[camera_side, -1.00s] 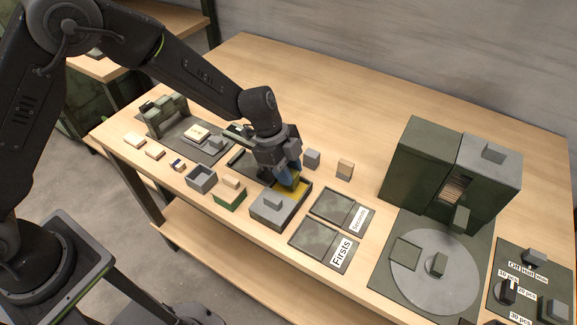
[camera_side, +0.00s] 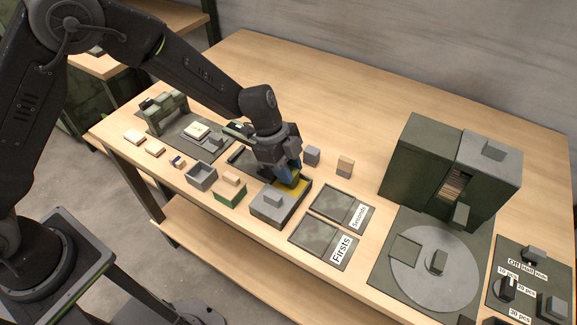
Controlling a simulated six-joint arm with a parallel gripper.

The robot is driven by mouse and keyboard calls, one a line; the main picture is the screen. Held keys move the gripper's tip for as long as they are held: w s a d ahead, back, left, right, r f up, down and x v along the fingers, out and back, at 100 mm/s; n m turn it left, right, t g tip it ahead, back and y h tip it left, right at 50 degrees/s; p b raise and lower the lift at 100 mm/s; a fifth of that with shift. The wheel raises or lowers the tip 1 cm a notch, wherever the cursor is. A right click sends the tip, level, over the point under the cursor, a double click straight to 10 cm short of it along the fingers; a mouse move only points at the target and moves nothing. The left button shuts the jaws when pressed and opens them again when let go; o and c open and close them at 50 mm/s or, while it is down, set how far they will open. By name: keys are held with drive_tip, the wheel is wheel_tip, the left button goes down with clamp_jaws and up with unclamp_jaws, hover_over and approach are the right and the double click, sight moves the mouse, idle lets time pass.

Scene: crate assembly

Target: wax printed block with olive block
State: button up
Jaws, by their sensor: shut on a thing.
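My gripper (camera_side: 288,175) points down over a dark tray with a yellow wax-like surface (camera_side: 299,188). Its blue finger parts hide much of that surface. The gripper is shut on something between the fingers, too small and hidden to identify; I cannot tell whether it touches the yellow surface. A pale block with faint marks (camera_side: 197,131) lies on a dark mat at the back left. A grey block (camera_side: 312,155) and a tan block (camera_side: 345,166) stand apart on the table, right of my gripper. I cannot make out the olive block with certainty.
Trays labelled Firsts (camera_side: 318,240) and Seconds (camera_side: 340,203) lie right. A dark green machine (camera_side: 420,170) stands farther right.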

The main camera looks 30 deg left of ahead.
drive_tip(key=shift+f, duration=0.35)
idle(0.6)
drive_tip(key=shift+r, duration=3.55)
